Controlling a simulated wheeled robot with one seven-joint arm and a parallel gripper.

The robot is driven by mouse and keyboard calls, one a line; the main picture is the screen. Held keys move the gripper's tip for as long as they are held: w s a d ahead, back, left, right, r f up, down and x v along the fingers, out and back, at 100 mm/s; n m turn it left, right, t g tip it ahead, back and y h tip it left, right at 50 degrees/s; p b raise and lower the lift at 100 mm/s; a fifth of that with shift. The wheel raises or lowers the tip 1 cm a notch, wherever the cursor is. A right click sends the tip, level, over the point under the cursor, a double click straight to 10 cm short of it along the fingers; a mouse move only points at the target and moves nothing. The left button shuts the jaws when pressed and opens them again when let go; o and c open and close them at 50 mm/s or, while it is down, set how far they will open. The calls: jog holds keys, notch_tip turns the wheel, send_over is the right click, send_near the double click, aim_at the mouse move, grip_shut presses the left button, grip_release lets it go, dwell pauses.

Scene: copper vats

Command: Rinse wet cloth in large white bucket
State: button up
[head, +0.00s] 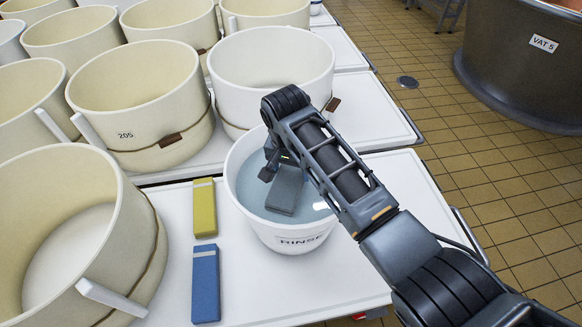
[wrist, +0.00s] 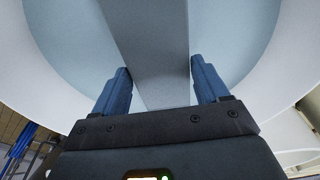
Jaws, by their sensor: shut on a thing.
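A white bucket (head: 291,236) marked RINSE stands on the white table and holds pale blue water (head: 250,197). My gripper (head: 270,170) reaches down inside the bucket's rim. It is shut on a folded grey cloth (head: 285,194), which hangs tilted inside the bucket at the water. How deep the cloth dips is hard to tell. In the wrist view the grey cloth (wrist: 160,85) runs between the two blue fingers of my gripper (wrist: 160,70), with the water and the bucket's white wall around it. My arm hides part of the bucket's right rim.
A yellow folded cloth (head: 204,208) and a blue one (head: 205,284) lie on the table (head: 172,255) left of the bucket. Cream tubs (head: 140,95) crowd the left, and a white tub (head: 272,65) stands close behind. Vat 5 (head: 520,75) stands on the tiled floor at right.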

notch_tip(320, 180, up, 8)
jog(key=p, duration=0.6)
jog(key=shift+f+p, duration=0.1)
jog(key=shift+p, duration=0.2)
notch_tip(320, 180, up, 5)
jog(key=shift+f, duration=0.1)
